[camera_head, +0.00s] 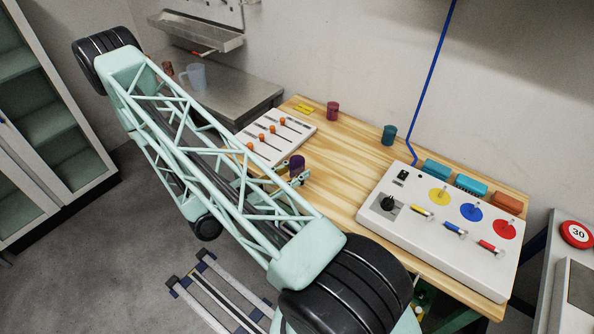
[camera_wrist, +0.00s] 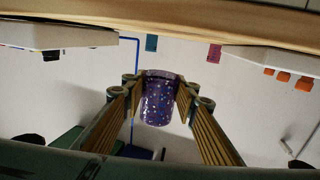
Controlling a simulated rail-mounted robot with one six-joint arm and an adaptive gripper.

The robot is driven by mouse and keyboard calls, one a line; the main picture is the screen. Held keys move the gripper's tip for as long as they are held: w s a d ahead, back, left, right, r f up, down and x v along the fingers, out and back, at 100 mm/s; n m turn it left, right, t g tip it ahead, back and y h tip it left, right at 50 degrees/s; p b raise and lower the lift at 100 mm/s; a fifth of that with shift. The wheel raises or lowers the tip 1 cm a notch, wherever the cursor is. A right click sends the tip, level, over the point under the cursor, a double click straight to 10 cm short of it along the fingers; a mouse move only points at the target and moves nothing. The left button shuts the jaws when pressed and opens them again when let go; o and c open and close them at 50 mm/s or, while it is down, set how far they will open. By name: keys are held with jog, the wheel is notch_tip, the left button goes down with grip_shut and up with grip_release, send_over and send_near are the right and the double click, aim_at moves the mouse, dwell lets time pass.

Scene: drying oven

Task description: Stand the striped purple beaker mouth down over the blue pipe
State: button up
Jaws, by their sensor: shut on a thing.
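A purple beaker (camera_wrist: 159,101) sits between the two fingers of my gripper (camera_wrist: 161,92) in the wrist view. Its wall shows pale and coloured specks; I see no clear stripes. The gripper is shut on it. In the head view the beaker (camera_head: 297,162) is beside the slider board, over the table's left side, with my gripper (camera_head: 291,172) around it. I cannot tell which way its mouth faces. A thin blue pipe (camera_head: 432,85) runs down the wall to the table's back, apart from the beaker; it also shows in the wrist view (camera_wrist: 134,75).
A red beaker (camera_head: 333,111) and a teal beaker (camera_head: 389,134) stand at the table's back. The white slider board (camera_head: 273,139) is at left, and a white control box (camera_head: 440,226) fills the right. Bare wood (camera_head: 345,160) lies between them. The wrist view appears upside down.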

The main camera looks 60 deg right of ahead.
jog(key=shift+f+b, duration=0.8)
jog(key=shift+f, duration=1.8)
jog(key=shift+f, duration=0.4)
jog(key=o, duration=0.8)
jog(key=shift+w+a, duration=0.1)
jog(key=shift+a, duration=0.05)
jog(key=shift+v, duration=5.8)
jog(key=shift+a+r, duration=0.1)
